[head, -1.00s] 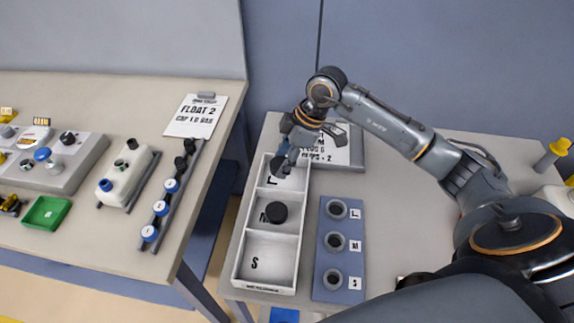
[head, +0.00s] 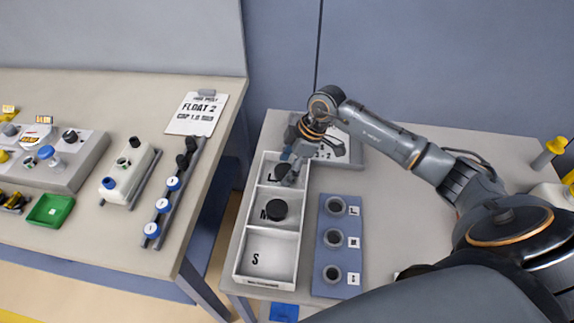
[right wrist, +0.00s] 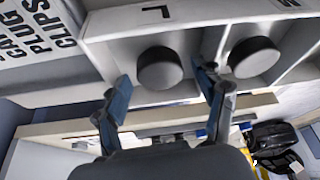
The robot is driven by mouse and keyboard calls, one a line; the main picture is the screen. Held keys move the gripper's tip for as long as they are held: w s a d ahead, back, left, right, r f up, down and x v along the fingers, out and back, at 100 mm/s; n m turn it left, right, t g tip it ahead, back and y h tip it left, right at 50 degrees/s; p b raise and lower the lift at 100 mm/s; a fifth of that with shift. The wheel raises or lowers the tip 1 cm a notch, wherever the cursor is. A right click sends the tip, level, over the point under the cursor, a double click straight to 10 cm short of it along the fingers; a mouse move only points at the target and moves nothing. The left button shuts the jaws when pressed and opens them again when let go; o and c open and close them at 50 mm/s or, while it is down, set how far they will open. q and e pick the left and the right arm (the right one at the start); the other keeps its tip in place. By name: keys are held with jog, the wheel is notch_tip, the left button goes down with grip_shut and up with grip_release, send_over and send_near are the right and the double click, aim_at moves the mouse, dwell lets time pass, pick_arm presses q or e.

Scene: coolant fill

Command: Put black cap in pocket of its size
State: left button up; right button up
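A white tray (head: 238,245) with three pockets marked L, M and S lies on the right-hand table. A black cap (head: 277,210) sits in the M pocket; it also shows in the right wrist view (right wrist: 254,57). Another black cap (right wrist: 160,68) stands in the L pocket; in the head view my gripper partly hides it. The S pocket (head: 268,256) is empty. My right gripper (right wrist: 163,82) is over the L pocket, its blue-tipped fingers spread apart on either side of the cap there, with gaps visible. My left gripper is not in view.
A blue block (head: 326,262) with three round sockets marked by size stands right of the tray. A clipboard (head: 350,150) lies behind the tray under my arm. The left table (head: 95,235) holds a green tray (head: 49,210) and a control panel. A gap separates the tables.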

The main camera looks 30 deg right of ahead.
jog(key=b+v, duration=0.1)
jog(key=v, duration=1.1)
jog(key=shift+b, duration=0.3)
jog(key=shift+a+r, duration=0.1)
jog(key=shift+r, duration=0.05)
